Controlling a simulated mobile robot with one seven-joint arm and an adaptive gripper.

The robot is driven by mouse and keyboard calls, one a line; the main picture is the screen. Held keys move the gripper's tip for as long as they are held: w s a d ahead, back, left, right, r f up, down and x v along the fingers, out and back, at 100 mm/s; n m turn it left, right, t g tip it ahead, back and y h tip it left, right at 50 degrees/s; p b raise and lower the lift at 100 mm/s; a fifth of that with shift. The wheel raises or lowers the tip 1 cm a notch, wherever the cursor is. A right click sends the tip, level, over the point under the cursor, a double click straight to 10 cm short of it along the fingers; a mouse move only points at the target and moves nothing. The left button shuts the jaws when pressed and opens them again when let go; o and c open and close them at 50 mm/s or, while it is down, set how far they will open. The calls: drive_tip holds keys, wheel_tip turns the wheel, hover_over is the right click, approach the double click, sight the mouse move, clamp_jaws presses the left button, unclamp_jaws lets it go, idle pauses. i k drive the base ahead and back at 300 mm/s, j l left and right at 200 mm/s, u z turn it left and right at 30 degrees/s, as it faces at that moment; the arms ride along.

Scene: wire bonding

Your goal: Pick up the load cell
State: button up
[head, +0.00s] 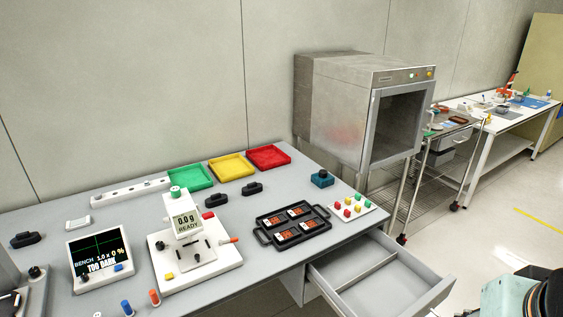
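No part is clearly marked as the load cell, and I cannot tell for sure which one it is. Candidates on the grey bench are a teal block with a dark round top (321,179) at the back right, and small black parts (252,188), (215,200) and (28,239). Part of my arm shows at the bottom right corner, far from these parts. My gripper's fingers are not in view.
Green (190,178), yellow (232,166) and red (268,158) trays line the bench's back. A black carrier (293,228) holds orange-brown pieces. A drawer (375,270) stands open at the front right. A metal oven (355,110) stands beyond. Floor at right is clear.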

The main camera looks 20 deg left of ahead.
sight(175, 191)
drive_tip(key=j+u, duration=0.15)
drive_tip(key=u, duration=1.7)
drive_tip(key=i+u, duration=0.1)
drive_tip(key=i, duration=0.4)
drive_tip(key=i+l+u, duration=0.15)
drive_tip(key=i, duration=0.35)
